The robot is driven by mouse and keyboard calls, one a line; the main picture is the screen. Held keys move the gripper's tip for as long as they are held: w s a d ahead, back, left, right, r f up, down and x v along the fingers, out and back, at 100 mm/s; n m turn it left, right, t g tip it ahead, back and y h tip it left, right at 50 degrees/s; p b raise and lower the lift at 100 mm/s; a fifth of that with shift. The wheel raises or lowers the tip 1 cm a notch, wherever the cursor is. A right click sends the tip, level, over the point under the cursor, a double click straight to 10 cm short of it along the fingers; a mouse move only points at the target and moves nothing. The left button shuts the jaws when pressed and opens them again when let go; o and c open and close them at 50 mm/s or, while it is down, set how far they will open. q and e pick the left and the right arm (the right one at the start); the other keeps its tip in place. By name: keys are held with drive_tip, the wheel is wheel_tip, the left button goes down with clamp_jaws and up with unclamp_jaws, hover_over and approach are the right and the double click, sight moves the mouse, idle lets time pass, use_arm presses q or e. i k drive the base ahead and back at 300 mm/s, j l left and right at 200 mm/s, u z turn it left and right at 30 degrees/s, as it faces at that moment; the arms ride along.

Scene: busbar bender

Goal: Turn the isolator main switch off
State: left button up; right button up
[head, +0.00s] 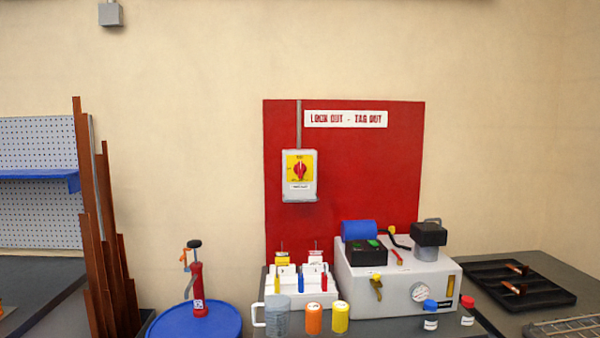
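The isolator main switch (300,171) is a red rotary knob on a yellow plate, set in a grey box (299,195) on the red lock out - tag out board (370,155). The knob's grip looks roughly upright; the small position marks around it are too small to read. A grey conduit runs up from the box. Nothing covers the switch. Neither of my grippers shows in the head view.
Below the board, a bench (390,328) bears a grey hydraulic unit (395,290), a white tag holder (296,277), a jug (277,316) and small containers. A blue drum (222,322) with a red hand pump (198,290) stands left. Space before the switch is clear.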

sight(299, 168)
drive_tip(key=i+l, duration=1)
drive_tip(key=l, duration=0.15)
drive_tip(key=k+l+z, duration=0.05)
